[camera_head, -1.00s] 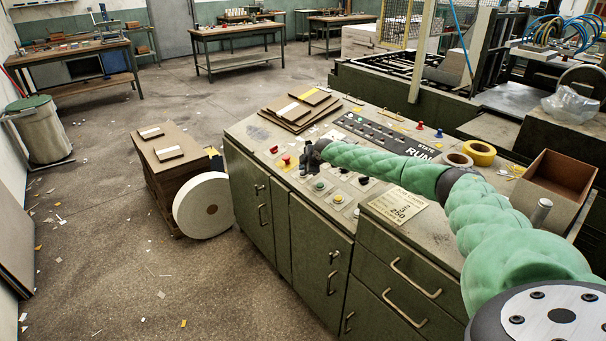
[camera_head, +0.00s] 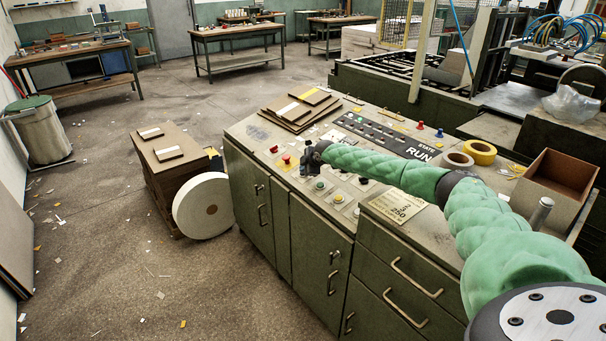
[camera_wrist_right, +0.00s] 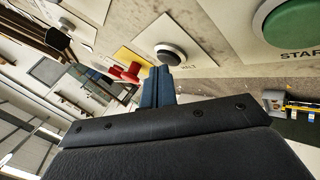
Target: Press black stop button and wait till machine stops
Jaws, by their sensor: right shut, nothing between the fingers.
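A black button (camera_wrist_right: 170,53) with a pale collar sits on a light plate on the panel in the right wrist view. The few letters showing on its label end in "LT". My right gripper (camera_wrist_right: 158,79) has its blue fingertips together and empty, close to this button; I cannot tell whether they touch it. In the head view my right gripper (camera_head: 308,166) is over the button rows of the green console (camera_head: 245,135) and appears to hide this button. The display beside "STATE" reads RUN (camera_head: 419,153). My left gripper is out of view.
A red mushroom button (camera_wrist_right: 126,73) on a yellow plate is beside the black one. A large green START button (camera_wrist_right: 292,24) is on the other side. Tape rolls (camera_head: 480,152), an open cardboard box (camera_head: 540,205) and brown boards (camera_head: 287,112) lie on the console.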

